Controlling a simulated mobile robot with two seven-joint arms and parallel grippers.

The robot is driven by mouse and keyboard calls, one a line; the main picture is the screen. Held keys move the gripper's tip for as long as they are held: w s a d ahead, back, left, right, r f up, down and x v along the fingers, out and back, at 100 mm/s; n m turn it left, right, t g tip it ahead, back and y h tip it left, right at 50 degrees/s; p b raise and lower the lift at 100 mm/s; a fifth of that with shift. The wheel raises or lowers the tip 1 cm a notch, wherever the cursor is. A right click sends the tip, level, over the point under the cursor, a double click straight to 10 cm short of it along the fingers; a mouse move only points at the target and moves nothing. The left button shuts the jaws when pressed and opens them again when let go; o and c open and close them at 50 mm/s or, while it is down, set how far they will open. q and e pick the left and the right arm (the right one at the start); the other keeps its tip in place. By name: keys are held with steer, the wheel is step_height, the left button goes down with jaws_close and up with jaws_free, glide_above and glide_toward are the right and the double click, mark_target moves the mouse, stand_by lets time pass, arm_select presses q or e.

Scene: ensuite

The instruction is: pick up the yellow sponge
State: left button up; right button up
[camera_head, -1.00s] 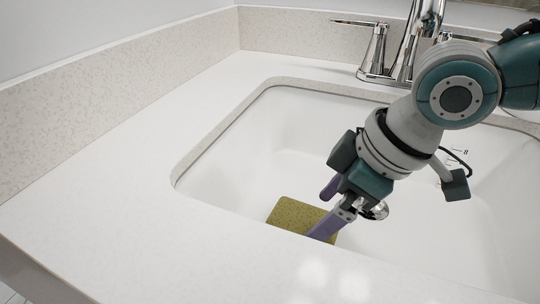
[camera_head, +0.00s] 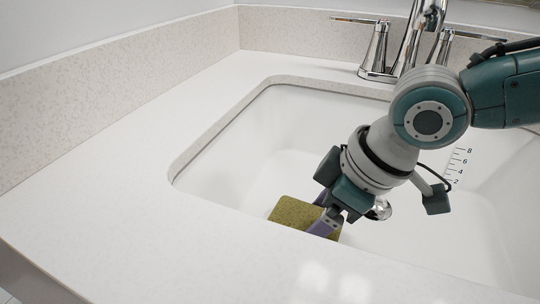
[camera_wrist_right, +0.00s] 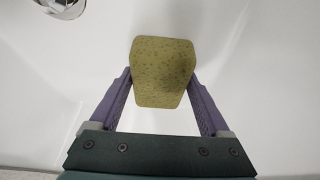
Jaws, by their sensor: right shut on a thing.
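The yellow sponge (camera_head: 293,212) is in the white sink basin, near its front wall. Its near right end is hidden behind my right gripper (camera_head: 322,218) in the head view. In the right wrist view the sponge (camera_wrist_right: 163,70) sits between the two purple fingers of my right gripper (camera_wrist_right: 160,90), which touch its two sides. The gripper is shut on it. I cannot tell whether the sponge is still resting on the basin. My left gripper is not in view.
The sink's rim (camera_head: 225,125) surrounds the basin. A chrome faucet (camera_head: 415,40) with handles stands behind it. The drain (camera_head: 381,209) lies right of the gripper. A white counter (camera_head: 120,200) is clear on the left. A marked scale shows on the basin's right side.

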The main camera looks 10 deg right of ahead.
mark_target(313, 220)
steer(key=shift+c, duration=0.9)
steer(key=shift+r, duration=0.5)
step_height(313, 220, up, 19)
steer(key=p, duration=0.5)
